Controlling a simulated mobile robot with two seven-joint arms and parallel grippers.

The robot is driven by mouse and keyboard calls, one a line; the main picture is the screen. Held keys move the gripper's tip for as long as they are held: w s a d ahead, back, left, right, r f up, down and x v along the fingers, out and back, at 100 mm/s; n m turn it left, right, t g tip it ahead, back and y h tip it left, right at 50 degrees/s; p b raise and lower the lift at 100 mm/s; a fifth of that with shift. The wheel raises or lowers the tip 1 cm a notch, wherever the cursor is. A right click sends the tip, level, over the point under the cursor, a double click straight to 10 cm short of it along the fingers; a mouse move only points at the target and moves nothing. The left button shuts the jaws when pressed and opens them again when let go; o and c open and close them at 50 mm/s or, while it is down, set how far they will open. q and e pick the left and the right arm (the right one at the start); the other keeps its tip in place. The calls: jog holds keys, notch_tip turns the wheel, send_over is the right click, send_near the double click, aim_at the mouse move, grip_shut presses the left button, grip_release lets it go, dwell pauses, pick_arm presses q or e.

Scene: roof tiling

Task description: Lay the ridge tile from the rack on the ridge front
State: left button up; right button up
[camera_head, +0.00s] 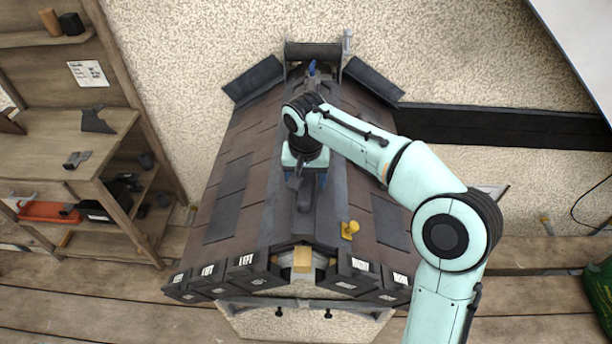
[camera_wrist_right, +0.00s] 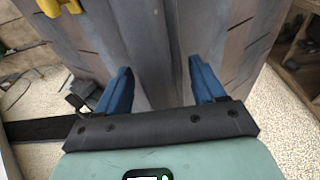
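The model roof's ridge (camera_head: 300,226) runs from back to front, covered by a smooth grey strip that ends above a wooden block (camera_head: 303,260) at the front gable. My right gripper (camera_head: 306,184) points down over the ridge, behind the front end. In the wrist view its blue fingers (camera_wrist_right: 158,82) stand wide apart on either side of the grey ridge (camera_wrist_right: 155,45). No separate tile shows clearly between them. A dark, narrow rounded piece (camera_head: 304,196) shows below the hand; I cannot tell whether it is loose. A dark curved tile (camera_head: 313,52) lies crosswise at the roof's back end. My left gripper is out of view.
A yellow knobbed piece (camera_head: 350,229) sits on the right slope near the front. Labelled dark blocks (camera_head: 246,267) line the front eave. A wooden shelf unit (camera_head: 120,128) with tools stands at the left. A dark beam (camera_head: 500,127) runs along the right wall.

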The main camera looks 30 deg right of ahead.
jog(key=shift+o, duration=0.2)
jog(key=shift+r, duration=0.1)
jog(key=r+p, duration=0.1)
jog(key=r, duration=0.3)
jog(key=s+r, duration=0.1)
jog(key=r, duration=0.3)
jog(key=a+r+p, duration=0.1)
jog(key=r, duration=0.3)
jog(key=shift+s+p, duration=0.2)
jog(key=shift+p, duration=0.1)
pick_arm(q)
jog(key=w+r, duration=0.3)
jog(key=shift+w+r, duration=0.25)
pick_arm(e)
jog(key=shift+s, duration=0.1)
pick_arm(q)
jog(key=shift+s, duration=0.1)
